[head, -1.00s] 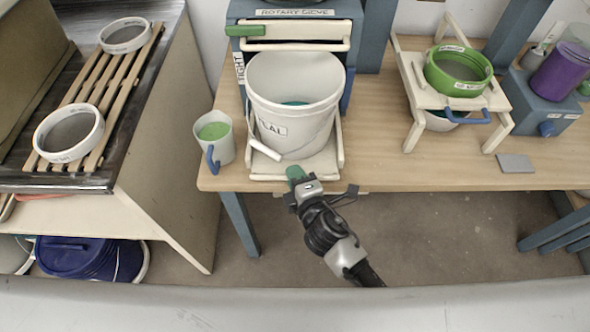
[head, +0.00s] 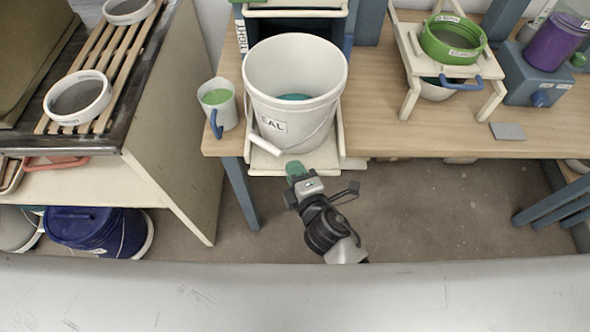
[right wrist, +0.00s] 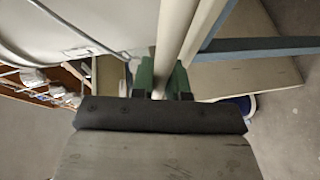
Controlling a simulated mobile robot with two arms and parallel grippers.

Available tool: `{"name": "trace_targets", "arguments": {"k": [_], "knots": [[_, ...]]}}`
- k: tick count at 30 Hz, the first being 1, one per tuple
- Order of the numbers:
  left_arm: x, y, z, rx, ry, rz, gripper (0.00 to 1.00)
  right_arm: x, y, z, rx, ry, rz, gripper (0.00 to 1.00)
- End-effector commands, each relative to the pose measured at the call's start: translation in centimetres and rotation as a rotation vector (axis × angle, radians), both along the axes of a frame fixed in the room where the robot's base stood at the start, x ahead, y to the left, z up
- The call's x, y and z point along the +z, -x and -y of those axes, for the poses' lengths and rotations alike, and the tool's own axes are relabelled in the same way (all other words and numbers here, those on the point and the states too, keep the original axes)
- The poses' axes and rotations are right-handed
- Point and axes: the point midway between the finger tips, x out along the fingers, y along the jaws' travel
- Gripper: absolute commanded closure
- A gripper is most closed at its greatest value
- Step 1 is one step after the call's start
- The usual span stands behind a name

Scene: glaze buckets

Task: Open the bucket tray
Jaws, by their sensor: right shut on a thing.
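My left gripper is not in view.
A mug (head: 217,103) with green liquid stands left of the tray near the table edge. A green sieve (head: 452,40) on a cream stand and a purple container (head: 556,42) are at the right. The floor before the table (head: 430,195) is clear.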

Motion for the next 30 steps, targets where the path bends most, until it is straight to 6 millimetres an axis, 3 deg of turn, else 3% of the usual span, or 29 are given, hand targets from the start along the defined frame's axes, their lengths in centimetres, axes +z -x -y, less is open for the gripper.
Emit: {"name": "trace_targets", "arguments": {"k": [1, 2, 6, 17, 30], "knots": [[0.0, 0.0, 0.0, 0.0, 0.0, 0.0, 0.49, -0.1, 0.0, 0.0, -0.001, 0.001, -0.002, 1.0], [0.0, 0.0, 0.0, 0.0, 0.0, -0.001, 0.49, -0.1, 0.0, 0.0, -0.001, 0.001, -0.002, 0.81], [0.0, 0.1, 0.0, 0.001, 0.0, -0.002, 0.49, -0.1, 0.0, 0.0, -0.001, 0.001, -0.001, 0.61], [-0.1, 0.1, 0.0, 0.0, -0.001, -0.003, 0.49, 0.0, 0.6, 0.3, 0.0, 0.001, -0.002, 0.61], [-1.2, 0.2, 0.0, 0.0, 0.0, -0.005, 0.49, 1.3, 7.9, 3.4, -0.001, 0.002, -0.004, 0.61]]}}
